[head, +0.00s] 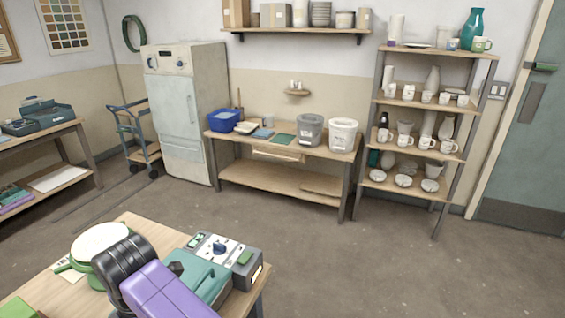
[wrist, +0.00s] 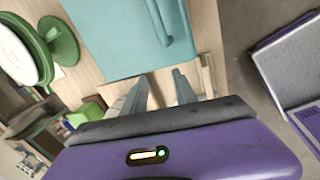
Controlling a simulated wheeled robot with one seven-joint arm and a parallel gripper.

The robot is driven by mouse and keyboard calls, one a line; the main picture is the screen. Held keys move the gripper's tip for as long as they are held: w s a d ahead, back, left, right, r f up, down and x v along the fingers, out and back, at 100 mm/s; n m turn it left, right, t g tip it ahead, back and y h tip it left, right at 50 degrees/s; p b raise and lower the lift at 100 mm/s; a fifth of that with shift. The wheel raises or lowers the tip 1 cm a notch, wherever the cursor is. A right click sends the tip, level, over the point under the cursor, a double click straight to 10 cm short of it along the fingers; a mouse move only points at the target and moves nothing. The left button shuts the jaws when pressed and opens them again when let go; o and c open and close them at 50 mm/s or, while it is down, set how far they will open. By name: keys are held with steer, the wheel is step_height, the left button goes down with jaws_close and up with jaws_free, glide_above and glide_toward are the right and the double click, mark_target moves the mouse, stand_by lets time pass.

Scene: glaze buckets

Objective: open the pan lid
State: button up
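A teal flat-topped lid (wrist: 125,38) with a raised bar handle (wrist: 182,42) fills the upper middle of the wrist view; I take it to be the pan lid. It looks closed. In the head view the teal lid (head: 207,278) lies on the near table, beside a grey control box (head: 226,252), partly hidden by my purple arm. My gripper (wrist: 160,77) is open and empty, its two fingers pointing at the lid's edge near the handle. I cannot tell whether they touch it. The head view does not show the fingers clearly.
A green and white round stand (head: 100,240) is left of the lid on the near table (head: 32,290). Across the room are a workbench (head: 290,148) with buckets, a shelf rack (head: 421,104) with cups and a pale cabinet (head: 190,110). The floor between is clear.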

steer(key=w+a+r+m+t+y, duration=0.3)
steer(key=a+r+m+y, duration=0.2)
steer(key=a+r+m, duration=0.15)
steer(key=s+d+f+m+t, duration=0.1)
steer(key=s+d+m+t, duration=0.4)
steer(key=d, duration=0.6)
steer(key=s+d+f+m+t, duration=0.1)
steer(key=s+d+m+t, duration=0.15)
steer(key=d+m, duration=0.65)
steer(key=s+d+f+m+t, duration=0.1)
steer(key=s+d+m+t, duration=0.25)
steer(key=d, duration=0.95)
steer(key=s+d+m+h+b, duration=0.1)
steer(key=s+d+m+h, duration=0.5)
steer(key=s+d, duration=1.6)
steer(key=s+h, duration=0.1)
steer(key=s, duration=0.2)
steer(key=shift+d+r+g+h+b, duration=0.25)
steer(key=shift+d+g+h+b, duration=0.05)
